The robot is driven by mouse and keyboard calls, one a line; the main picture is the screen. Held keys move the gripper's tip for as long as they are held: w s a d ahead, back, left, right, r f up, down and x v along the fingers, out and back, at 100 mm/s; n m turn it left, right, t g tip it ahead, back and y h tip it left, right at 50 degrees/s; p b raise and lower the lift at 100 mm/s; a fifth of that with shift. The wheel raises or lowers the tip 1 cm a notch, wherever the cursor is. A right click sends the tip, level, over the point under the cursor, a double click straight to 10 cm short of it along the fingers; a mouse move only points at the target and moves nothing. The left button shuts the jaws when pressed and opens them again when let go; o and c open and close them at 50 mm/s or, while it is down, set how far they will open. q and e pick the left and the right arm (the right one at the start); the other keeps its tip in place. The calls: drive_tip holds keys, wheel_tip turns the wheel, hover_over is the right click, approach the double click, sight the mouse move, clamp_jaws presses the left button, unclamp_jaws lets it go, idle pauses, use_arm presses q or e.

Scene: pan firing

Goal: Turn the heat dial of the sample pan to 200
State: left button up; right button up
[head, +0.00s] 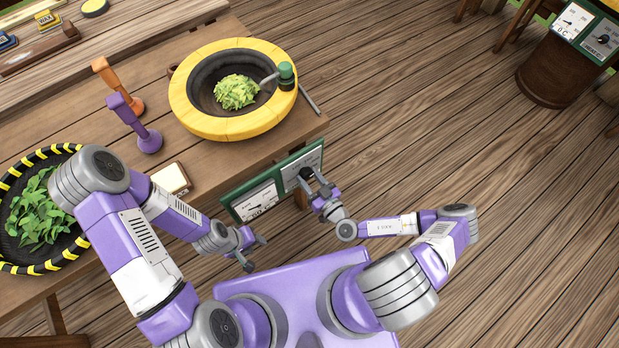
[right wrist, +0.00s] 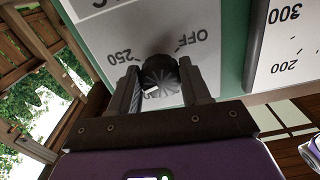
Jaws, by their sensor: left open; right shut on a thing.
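The sample pan (head: 179,102) has a yellow rim and holds green leaves (head: 237,91). Its green-framed control panel (head: 272,184) hangs at the table's front edge. The black heat dial (right wrist: 162,78) sits on a white plate marked 250 and OFF. My right gripper (head: 313,180) is at the panel; in the right wrist view (right wrist: 158,74) its two fingers are shut on the dial, one on each side. A small white mark shows on the dial, but its set value is unclear. My left gripper (head: 256,254) is open and empty, in front of the table.
A gauge plate (head: 257,203) marked with 200 and 300 is beside the dial plate; it also shows in the right wrist view (right wrist: 290,50). A leaf basket (head: 10,190), a purple tool (head: 140,125) and an orange tool (head: 115,83) are on the table. Another panel (head: 588,30) stands far right.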

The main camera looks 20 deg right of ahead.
drive_tip(key=o, duration=1.1)
drive_tip(key=shift+c, duration=0.2)
drive_tip(key=p+v, duration=0.1)
drive_tip(key=v, duration=0.6)
drive_tip(key=shift+s, duration=0.3)
